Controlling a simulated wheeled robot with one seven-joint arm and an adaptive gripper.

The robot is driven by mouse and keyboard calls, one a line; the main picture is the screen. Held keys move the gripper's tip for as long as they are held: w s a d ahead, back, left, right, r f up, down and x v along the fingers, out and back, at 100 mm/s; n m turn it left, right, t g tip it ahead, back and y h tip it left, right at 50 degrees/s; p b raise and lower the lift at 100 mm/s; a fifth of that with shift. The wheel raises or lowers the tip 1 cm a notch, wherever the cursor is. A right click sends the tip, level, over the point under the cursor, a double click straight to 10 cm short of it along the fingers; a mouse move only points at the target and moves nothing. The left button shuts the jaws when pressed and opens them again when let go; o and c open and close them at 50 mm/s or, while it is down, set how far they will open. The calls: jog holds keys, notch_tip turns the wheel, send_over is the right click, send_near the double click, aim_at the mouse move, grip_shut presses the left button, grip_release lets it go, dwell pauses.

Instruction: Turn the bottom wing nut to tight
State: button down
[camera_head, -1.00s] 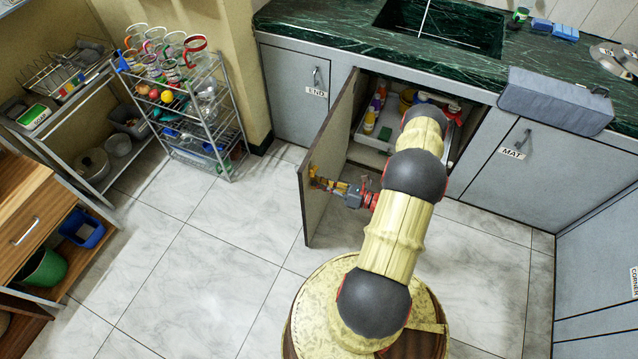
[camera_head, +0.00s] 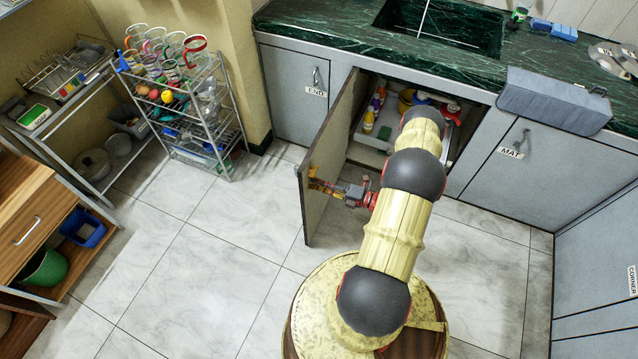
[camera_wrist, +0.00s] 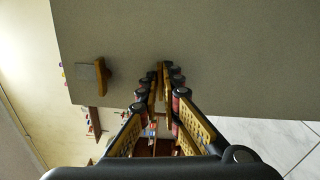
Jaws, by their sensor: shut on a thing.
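The open cabinet door (camera_head: 333,160) carries small brown wing nuts on its face. In the wrist view, one wing nut (camera_wrist: 101,76) stands free on a pale plate at the left of the door panel. My gripper (camera_wrist: 160,72) is shut on another wing nut, a narrow brown piece mostly hidden between the fingertips, against the door. In the head view my gripper (camera_head: 322,185) reaches left to the door's face; the wing nuts are too small there to tell apart. I take the held one as the bottom wing nut, though the views do not clearly show the order.
The open cabinet under the sink holds bottles and a tray (camera_head: 372,140). A wire rack with cups (camera_head: 195,110) stands at the left. The tiled floor (camera_head: 215,260) left of the door is clear. The counter (camera_head: 320,25) runs above.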

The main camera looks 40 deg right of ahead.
jog(key=shift+m, duration=0.7)
jog(key=shift+f, duration=0.1)
jog(key=c, duration=2.1)
grip_release()
jog(key=shift+o, duration=0.5)
jog(key=v, duration=1.2)
